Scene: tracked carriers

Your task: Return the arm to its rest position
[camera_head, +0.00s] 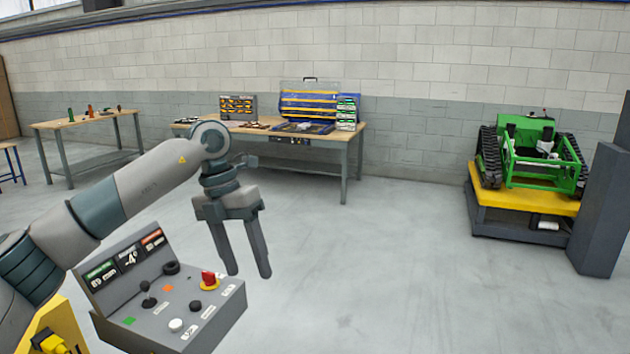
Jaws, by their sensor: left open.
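My left arm comes in from the left, raised and stretched out over a grey control console. My left gripper (248,268) hangs from its wrist with the fingers pointing down. It is open, and I see nothing between the fingers. It appears in front of the console's right rear edge in the picture; I cannot tell whether they touch. The control console (215,318) has a red and yellow knob, a black joystick, a white button and a labelled upright panel. My right gripper is not in view.
A workbench (352,142) with toolboxes stands by the back wall. A smaller table (88,118) is at the far left. A green tracked carrier (540,160) rests on a yellow-topped platform (510,196) at right, beside a grey pillar (603,210). The middle floor is clear.

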